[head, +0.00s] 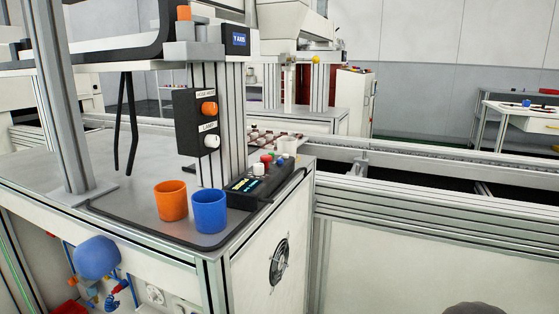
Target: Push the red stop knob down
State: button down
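A small red knob (266,158) stands on top of the low black control box (240,197), near its far end. A black panel (190,125) on the upright post above holds an orange knob (209,108) and a white knob (212,142). The red knob is small in view, so its height setting cannot be told. My gripper is not in view.
An orange cup (171,200) and a blue cup (210,211) stand at the worktop's front, left of the control box. The metal post (235,120) rises behind the box. A conveyor frame (430,188) runs off to the right. A black cable loops along the worktop edge.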

aim_at(266, 158)
jog(key=k, duration=1.3)
jog(key=z, duration=0.7)
jog(key=i, duration=1.6)
jog(key=u, duration=0.8)
